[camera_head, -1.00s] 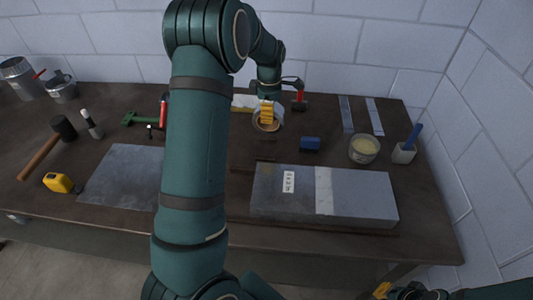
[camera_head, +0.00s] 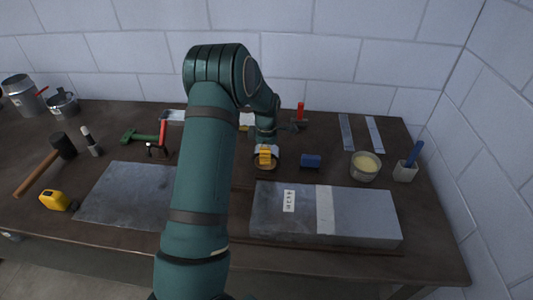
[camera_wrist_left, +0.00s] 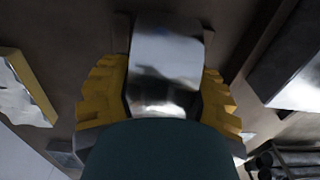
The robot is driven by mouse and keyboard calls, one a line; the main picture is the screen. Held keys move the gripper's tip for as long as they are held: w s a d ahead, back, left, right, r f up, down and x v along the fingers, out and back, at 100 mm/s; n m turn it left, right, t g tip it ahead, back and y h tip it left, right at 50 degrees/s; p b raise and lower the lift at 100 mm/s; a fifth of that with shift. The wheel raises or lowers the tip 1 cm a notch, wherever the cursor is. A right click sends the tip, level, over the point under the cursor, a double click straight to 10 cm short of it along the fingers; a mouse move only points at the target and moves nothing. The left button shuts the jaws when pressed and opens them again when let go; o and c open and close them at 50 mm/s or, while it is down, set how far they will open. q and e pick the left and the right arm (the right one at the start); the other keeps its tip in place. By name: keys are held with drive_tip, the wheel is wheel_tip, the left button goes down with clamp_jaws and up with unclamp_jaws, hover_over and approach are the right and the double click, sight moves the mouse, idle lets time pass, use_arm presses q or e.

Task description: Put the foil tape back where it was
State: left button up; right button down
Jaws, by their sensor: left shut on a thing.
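My left gripper (camera_head: 265,155) is shut on the roll of foil tape (camera_head: 266,166), behind the duct piece near the middle of the table. In the left wrist view the shiny silver roll (camera_wrist_left: 168,65) sits between the two yellow finger pads of the gripper (camera_wrist_left: 165,95). The arm and fingers hide part of the roll in the head view. I cannot tell whether the roll touches the table. My right gripper is not in view.
A grey sheet-metal duct piece (camera_head: 360,214) with a white label lies in front. A flat metal sheet (camera_head: 125,195) lies left.

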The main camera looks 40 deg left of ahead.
use_arm(q)
drive_tip(key=shift+f, duration=0.1)
drive_tip(key=o, duration=1.2)
drive_tip(key=shift+o, duration=0.2)
wheel_tip(320, 180, up, 12)
drive_tip(key=shift+r+p, duration=0.25)
drive_tip(key=shift+p, duration=0.35)
drive_tip(key=shift+s+d+f, duration=0.1)
drive_tip(key=shift+f, duration=0.05)
